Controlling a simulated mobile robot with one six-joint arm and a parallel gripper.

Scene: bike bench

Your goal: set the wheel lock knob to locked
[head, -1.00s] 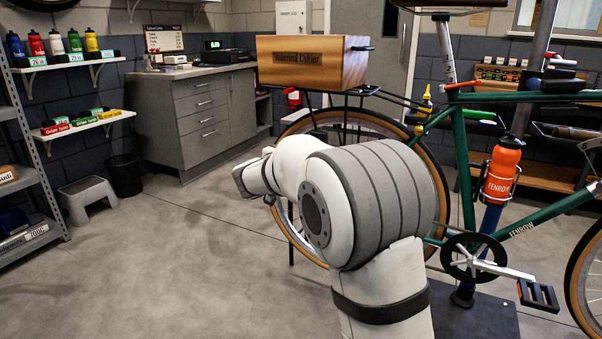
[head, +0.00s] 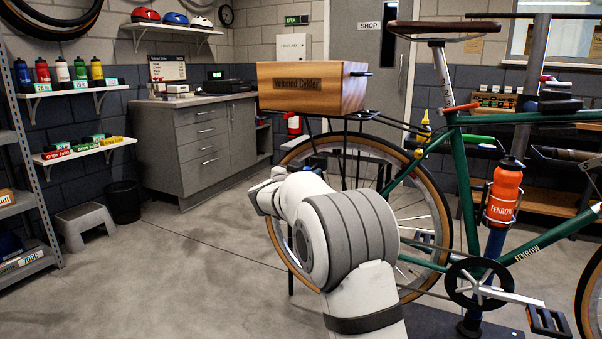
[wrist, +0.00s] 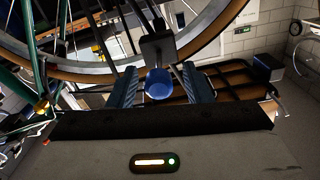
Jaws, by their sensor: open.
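A blue round knob (wrist: 158,83), which looks like the wheel lock knob, shows in the wrist view on a grey bracket (wrist: 157,47) beside the bicycle wheel's tyre. My gripper (wrist: 159,85) is open, with one blue-grey finger on each side of the knob. Gaps show between the knob and both fingers, so they do not seem to touch it. I cannot read the knob's setting. In the head view my arm covers part of the rear wheel (head: 436,190), and the knob and gripper cannot be made out clearly there.
The green bicycle (head: 465,190) stands on a repair stand. A wooden box (head: 312,88) sits on its rear rack, above my arm. A grey cabinet (head: 205,150), a step stool (head: 88,222) and a shelf unit are at the left. The floor (head: 170,280) left of my arm is clear.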

